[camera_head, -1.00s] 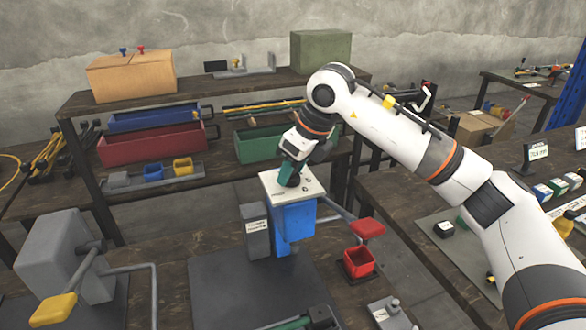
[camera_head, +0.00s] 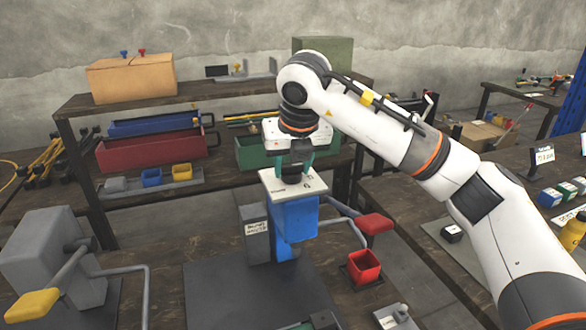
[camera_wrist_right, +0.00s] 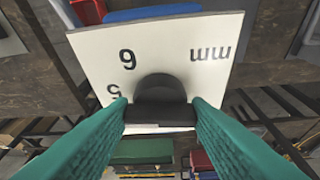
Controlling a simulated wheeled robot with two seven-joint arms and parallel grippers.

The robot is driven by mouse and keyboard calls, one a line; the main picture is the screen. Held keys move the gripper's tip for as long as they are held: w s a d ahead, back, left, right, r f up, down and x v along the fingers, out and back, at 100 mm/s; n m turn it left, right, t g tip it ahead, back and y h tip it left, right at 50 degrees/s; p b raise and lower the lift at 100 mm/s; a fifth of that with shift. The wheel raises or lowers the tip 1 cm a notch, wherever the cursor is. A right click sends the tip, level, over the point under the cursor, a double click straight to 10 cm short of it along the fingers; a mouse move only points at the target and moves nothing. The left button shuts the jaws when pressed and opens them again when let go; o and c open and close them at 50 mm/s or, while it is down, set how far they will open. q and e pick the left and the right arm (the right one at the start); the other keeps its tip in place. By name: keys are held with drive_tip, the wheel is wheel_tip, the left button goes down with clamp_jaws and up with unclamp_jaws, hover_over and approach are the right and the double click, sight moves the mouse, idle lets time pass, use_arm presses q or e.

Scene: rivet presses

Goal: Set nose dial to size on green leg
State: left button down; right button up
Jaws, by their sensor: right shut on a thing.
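The blue press (camera_head: 294,219) stands on the bench with a white dial plate (camera_head: 305,186) on top. A black nose dial (camera_wrist_right: 160,90) sits on that plate; the wrist view shows it between my fingertips. My right gripper (camera_head: 293,168), with teal fingers, is shut on the dial from above. It also shows in the right wrist view (camera_wrist_right: 160,112). In that view the plate carries "mm", a digit that may be 6 or 9, and a partly covered digit. The dial's pointer and the green leg cannot be made out. My left gripper is not in view.
A red-padded lever (camera_head: 374,223) and a red bin (camera_head: 363,266) are right of the blue press. A grey press (camera_head: 55,260) with a yellow handle stands left. Behind is a shelf with red (camera_head: 150,150) and blue trays. A dark mat lies in front.

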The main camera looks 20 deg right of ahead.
drive_tip(key=shift+m, duration=0.4)
drive_tip(key=o, duration=1)
drive_tip(key=shift+r, duration=0.15)
drive_tip(key=v, duration=1.1)
drive_tip(key=shift+s+a+r+b, duration=0.1)
drive_tip(key=shift+r+b, duration=0.3)
